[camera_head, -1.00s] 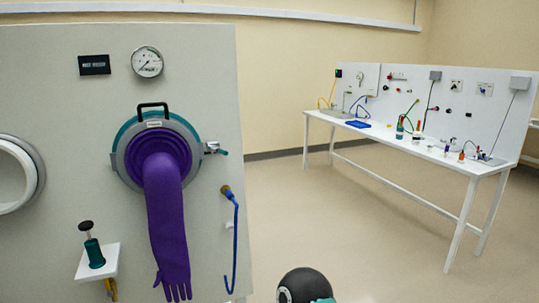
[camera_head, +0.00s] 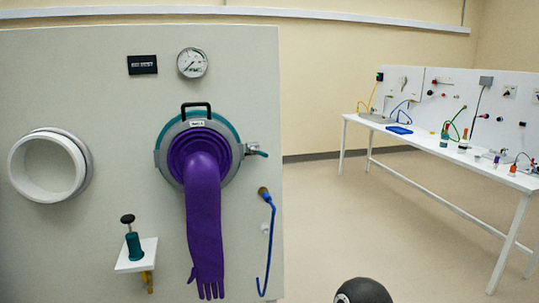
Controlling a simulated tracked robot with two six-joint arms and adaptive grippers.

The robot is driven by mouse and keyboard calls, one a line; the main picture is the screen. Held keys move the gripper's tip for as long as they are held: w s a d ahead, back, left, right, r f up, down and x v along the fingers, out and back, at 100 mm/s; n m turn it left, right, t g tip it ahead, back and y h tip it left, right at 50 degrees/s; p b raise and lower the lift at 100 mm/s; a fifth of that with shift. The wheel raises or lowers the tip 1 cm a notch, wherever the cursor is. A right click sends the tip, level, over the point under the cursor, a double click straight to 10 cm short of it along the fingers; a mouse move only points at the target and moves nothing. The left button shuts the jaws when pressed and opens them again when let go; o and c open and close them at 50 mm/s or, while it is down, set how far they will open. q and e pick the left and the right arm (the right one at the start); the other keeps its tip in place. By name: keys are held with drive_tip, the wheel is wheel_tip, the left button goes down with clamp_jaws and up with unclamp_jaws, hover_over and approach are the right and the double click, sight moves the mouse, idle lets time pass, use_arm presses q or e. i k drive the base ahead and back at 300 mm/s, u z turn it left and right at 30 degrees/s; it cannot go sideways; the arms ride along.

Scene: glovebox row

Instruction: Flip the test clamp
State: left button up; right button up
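A small metal clamp with a teal lever (camera_head: 257,151) sits at the right edge of the teal and grey glove port ring (camera_head: 232,132). Its lever points out to the right. A purple glove (camera_head: 204,225) hangs down from the port, its fingers pointing down. Neither of my grippers shows. Only a dark rounded part, probably of my own arm, shows at the bottom edge, right of the panel and well apart from the clamp.
The pale panel carries a round white port (camera_head: 47,168), a gauge (camera_head: 192,63), a small shelf (camera_head: 135,258) with a teal black-knobbed item (camera_head: 133,242), and a hanging blue hose (camera_head: 268,240). A white bench (camera_head: 440,150) stands far right. The floor between is clear.

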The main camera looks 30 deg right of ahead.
sight(262, 153)
drive_tip(key=z, duration=0.35)
drive_tip(key=i, duration=0.95)
drive_tip(key=u, duration=0.45)
